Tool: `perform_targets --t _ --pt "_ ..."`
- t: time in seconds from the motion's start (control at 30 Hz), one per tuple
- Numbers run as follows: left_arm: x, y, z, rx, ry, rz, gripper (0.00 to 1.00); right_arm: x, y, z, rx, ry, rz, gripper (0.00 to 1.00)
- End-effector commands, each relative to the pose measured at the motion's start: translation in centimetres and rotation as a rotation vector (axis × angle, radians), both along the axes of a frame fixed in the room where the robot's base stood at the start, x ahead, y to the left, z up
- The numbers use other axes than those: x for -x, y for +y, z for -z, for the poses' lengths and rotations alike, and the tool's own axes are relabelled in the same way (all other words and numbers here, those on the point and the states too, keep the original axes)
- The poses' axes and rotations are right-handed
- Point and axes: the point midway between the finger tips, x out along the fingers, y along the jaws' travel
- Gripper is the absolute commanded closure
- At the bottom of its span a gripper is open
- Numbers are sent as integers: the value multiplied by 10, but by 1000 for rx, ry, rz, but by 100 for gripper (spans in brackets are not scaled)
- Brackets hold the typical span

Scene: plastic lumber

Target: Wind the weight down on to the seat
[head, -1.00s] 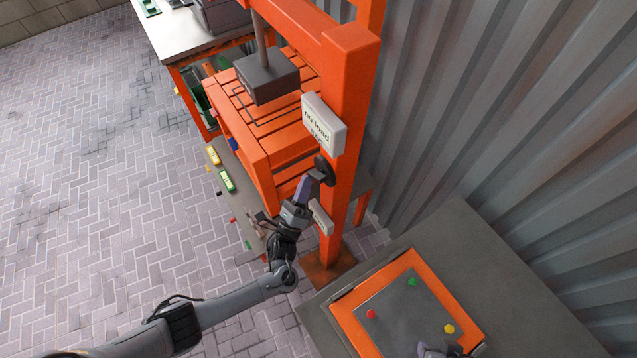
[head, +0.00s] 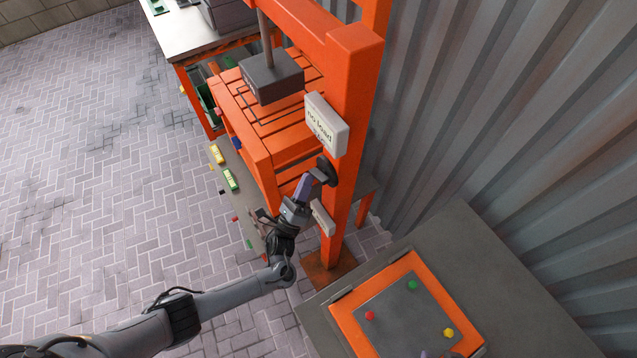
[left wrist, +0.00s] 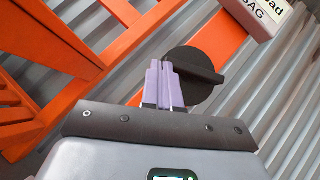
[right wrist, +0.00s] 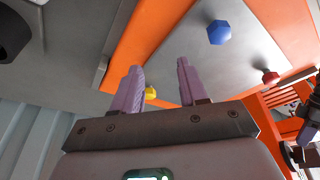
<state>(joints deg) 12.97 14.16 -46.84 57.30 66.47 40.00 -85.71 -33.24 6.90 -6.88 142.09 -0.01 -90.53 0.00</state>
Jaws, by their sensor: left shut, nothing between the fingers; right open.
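The weight (head: 271,80) is a dark grey block hanging from a rod above the orange slatted seat (head: 262,152). A gap shows between them. A black knob with a raised bar (head: 328,171) is on the orange post; it also shows in the left wrist view (left wrist: 205,80). My left gripper (head: 305,186) is shut and empty at the knob. In the left wrist view its fingertips (left wrist: 163,65) overlap the knob's left edge; I cannot tell if they touch. My right gripper (right wrist: 157,75) is open and empty near the button panel.
A white display reading "no load" (head: 326,125) sits on the post (head: 351,75) above the knob. The grey table (head: 460,240) at right carries an orange-framed panel (head: 397,313) with coloured buttons. A corrugated wall (head: 480,110) stands behind. Small coloured pieces lie on a low shelf.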

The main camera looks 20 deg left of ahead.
Motion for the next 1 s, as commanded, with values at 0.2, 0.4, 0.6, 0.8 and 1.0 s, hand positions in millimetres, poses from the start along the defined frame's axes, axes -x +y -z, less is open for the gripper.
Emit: perform_targets --t 0.2,0.4,0.6,0.8,1.0 --pt "-1 6 -4 1 -5 -10 100 0 1 0 -5 0 3 57" --pt "-1 10 -5 1 -5 -15 100 0 1 0 -5 0 4 57" --pt "-1 13 -6 2 -5 -20 100 0 1 0 -4 0 3 57" --pt "-1 16 -7 1 -5 -24 100 0 0 0 0 0 0 57" --pt "-1 19 -8 1 -5 -27 100 0 -1 0 5 0 -4 57"
